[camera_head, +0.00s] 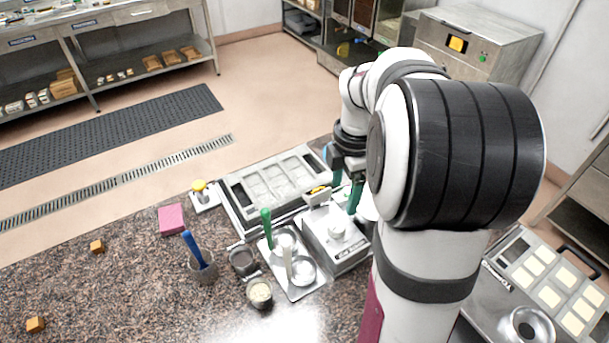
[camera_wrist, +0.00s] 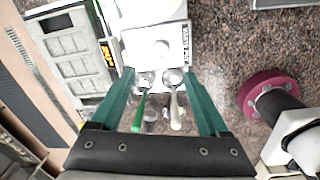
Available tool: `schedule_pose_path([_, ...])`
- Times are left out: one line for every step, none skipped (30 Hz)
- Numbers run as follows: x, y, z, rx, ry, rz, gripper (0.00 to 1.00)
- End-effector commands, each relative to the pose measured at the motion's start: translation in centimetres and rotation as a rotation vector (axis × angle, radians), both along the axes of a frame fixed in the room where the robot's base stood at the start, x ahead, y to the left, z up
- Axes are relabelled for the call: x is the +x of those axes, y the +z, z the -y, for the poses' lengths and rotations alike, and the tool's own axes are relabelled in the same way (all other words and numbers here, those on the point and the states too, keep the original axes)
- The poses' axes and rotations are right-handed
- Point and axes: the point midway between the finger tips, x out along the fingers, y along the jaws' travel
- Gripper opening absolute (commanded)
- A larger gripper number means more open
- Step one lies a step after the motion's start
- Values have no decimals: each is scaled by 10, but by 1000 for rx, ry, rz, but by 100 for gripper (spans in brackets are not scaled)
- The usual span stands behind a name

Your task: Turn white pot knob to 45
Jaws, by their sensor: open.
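The white pot knob (camera_head: 337,229) is a small round white knob on top of a pale box (camera_head: 349,257) with a dark label. A white round pot (camera_head: 368,208) stands behind the box, partly hidden by my arm. My gripper (camera_head: 346,188) has green fingers spread apart above the station. In the wrist view, my gripper (camera_wrist: 159,76) is open and empty, apart from the knob. The knob's pointer and scale are too small to read.
A tray with a green-handled and a pale-handled ladle (camera_head: 290,262) lies next to the box. A mould in a frame (camera_head: 272,182) and a yellow-and-black display (camera_head: 318,191) are behind.

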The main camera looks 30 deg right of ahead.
Motion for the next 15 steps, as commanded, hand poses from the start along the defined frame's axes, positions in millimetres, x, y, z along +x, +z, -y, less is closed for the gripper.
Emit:
schedule_pose_path([0,-15,-1,4,1,-6,78])
schedule_pose_path([0,-25,-1,3,1,-5,78])
schedule_pose_path([1,-37,-1,5,0,-6,78])
schedule_pose_path([1,-46,-1,3,0,-5,78])
schedule_pose_path([2,-56,-1,3,-1,-5,78])
schedule_pose_path([2,-67,-1,3,0,-5,78])
schedule_pose_path([2,-75,-1,3,-1,-4,78])
schedule_pose_path([3,-83,-1,3,-2,-4,78])
schedule_pose_path([3,-91,0,2,-1,-4,78])
schedule_pose_path([4,-97,0,1,-1,-3,78])
schedule_pose_path([4,-102,0,1,-1,-2,78])
schedule_pose_path([5,-107,0,0,-2,-1,78])
schedule_pose_path([5,-111,0,0,-2,0,78])
schedule_pose_path([5,-113,0,0,-2,0,78])
schedule_pose_path([5,-117,0,0,-2,-1,78])
